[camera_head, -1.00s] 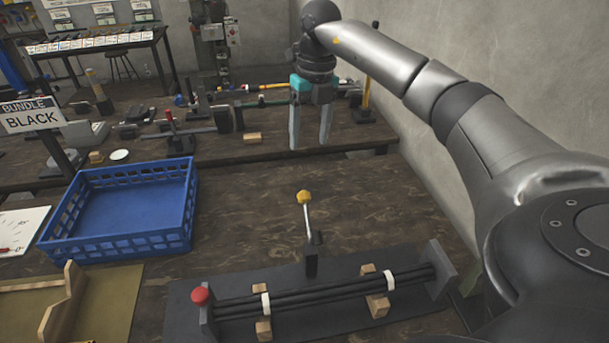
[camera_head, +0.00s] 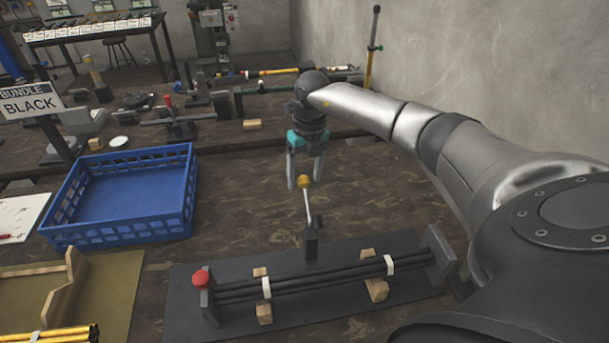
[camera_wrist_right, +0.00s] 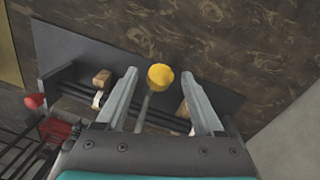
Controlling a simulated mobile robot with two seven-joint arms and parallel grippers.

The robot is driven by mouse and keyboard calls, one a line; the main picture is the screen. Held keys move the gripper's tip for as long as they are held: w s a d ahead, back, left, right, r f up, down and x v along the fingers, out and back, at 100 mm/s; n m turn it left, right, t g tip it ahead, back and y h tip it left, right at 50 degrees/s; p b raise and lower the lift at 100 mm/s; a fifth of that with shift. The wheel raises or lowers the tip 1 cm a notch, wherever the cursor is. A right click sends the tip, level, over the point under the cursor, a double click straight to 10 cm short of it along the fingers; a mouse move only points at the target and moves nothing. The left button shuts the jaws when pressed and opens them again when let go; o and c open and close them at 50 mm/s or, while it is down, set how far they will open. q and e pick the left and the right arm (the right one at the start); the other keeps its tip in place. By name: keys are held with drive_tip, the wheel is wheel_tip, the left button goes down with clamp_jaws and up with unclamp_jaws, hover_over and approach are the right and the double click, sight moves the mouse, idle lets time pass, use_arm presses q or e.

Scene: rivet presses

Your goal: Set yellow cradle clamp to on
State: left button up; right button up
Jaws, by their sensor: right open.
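The clamp lever has a yellow knob (camera_head: 304,182) on a pale rod and stands up from a dark post (camera_head: 311,238) on the black cradle base (camera_head: 350,252). My right gripper (camera_head: 305,186) is open, fingers pointing down, at the knob in the head view. In the right wrist view the yellow knob (camera_wrist_right: 160,76) shows between the two open fingertips, with gaps on both sides. I cannot tell how far the knob is beyond the tips. A bundle of black rods (camera_head: 325,279) with white bands lies along the cradle. My left gripper is not in view.
A red knob (camera_head: 200,278) sits on the cradle's left end. A blue crate (camera_head: 120,200) stands to the left, with a BUNDLE BLACK sign (camera_head: 32,103) behind it. Wooden blocks (camera_head: 376,289) are under the rods. The bench right of the crate is mostly clear.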

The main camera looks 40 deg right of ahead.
drive_tip(key=shift+f, duration=0.1)
clamp_jaws()
idle(0.6)
idle(0.8)
